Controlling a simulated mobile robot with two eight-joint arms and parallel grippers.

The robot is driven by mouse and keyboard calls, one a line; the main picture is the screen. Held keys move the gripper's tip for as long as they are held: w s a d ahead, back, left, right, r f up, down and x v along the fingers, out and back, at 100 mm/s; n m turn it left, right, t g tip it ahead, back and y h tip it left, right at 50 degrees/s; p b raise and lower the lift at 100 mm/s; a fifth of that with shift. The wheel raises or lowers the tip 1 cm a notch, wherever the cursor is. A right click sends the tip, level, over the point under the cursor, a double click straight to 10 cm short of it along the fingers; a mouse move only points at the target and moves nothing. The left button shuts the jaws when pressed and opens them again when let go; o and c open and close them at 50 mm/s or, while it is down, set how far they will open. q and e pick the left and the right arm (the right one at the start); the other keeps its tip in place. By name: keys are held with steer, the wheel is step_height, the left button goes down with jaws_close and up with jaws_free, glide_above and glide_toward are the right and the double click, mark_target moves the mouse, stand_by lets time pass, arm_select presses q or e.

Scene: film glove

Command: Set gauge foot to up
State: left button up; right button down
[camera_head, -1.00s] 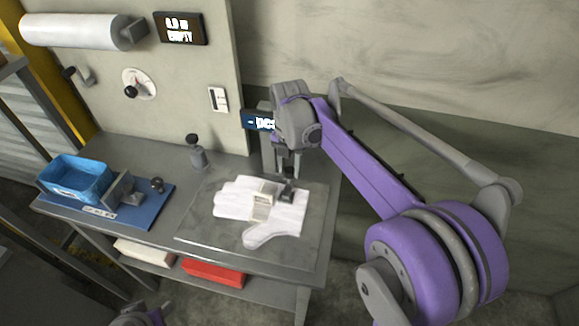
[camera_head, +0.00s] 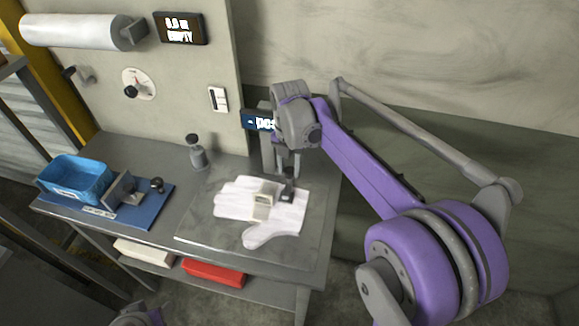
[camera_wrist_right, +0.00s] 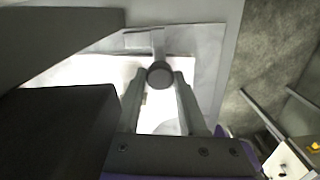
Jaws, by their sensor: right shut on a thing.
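The gauge (camera_head: 267,155) stands at the right end of the bench, partly hidden behind my right arm. Its dark foot (camera_head: 287,197) is low, at the white glove (camera_head: 238,198), which lies flat on a grey plate; I cannot tell if they touch. My right gripper (camera_head: 288,158) is above the foot. In the right wrist view its two fingers are on either side of a round dark knob (camera_wrist_right: 160,75), shut on it. The glove shows pale below. My left gripper is not in view; only a bit of my left arm shows at the bottom edge.
A blue tray (camera_head: 60,191) and a blue board (camera_head: 150,212) with a stamp-like tool lie at the left. A dark-topped bottle (camera_head: 197,155) stands at the back. A small pale block (camera_head: 262,207) sits on the glove. A display (camera_head: 257,121) is partly covered by my arm.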

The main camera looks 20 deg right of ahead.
step_height(320, 180, up, 9)
steer(key=p, duration=0.3)
steer(key=shift+w, duration=0.1)
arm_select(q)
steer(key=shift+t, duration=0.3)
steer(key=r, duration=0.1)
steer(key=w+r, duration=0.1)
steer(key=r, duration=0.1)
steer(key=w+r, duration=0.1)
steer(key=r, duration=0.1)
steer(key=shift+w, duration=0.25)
arm_select(e)
steer(key=shift+f, duration=0.2)
steer(key=shift+c, duration=2.2)
jaws_free()
steer(key=shift+r, duration=0.1)
arm_select(q)
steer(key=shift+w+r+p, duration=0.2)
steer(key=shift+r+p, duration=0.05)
steer(key=shift+p, duration=0.05)
arm_select(e)
step_height(320, 180, up, 11)
steer(key=shift+f, duration=0.2)
